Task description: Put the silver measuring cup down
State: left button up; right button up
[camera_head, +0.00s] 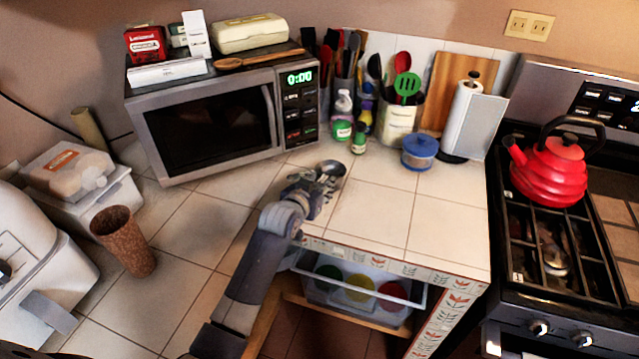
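The silver measuring cup (332,168) is over the tiled counter (372,212), in front of the microwave's right end. Its bowl shows just beyond the fingers of my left gripper (322,183). My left arm reaches in from the bottom left, and the gripper is low over the counter, right at the cup's handle. The fingers are small and overlap the handle, so I cannot tell whether they are closed on it. I also cannot tell whether the cup touches the tiles. My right gripper is out of view.
Behind the cup stand a green-lidded jar (342,131) and a small spice jar (359,138). A blue-lidded container (419,152) and a paper towel holder (470,122) are to the right. The counter's middle right is clear. A red kettle (550,171) sits on the stove.

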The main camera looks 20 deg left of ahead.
pick_arm(q)
jog(key=shift+w+r, duration=0.15)
jog(key=shift+r, duration=0.05)
jog(key=shift+s+r, duration=0.2)
jog(key=shift+r, duration=0.05)
jog(key=shift+s+r, duration=0.2)
jog(key=shift+s, duration=0.3)
jog(key=v, duration=1)
jog(key=shift+s+b, duration=0.35)
jog(key=shift+b, duration=0.05)
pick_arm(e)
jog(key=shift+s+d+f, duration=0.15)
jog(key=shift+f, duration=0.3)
pick_arm(q)
jog(key=shift+r, duration=0.1)
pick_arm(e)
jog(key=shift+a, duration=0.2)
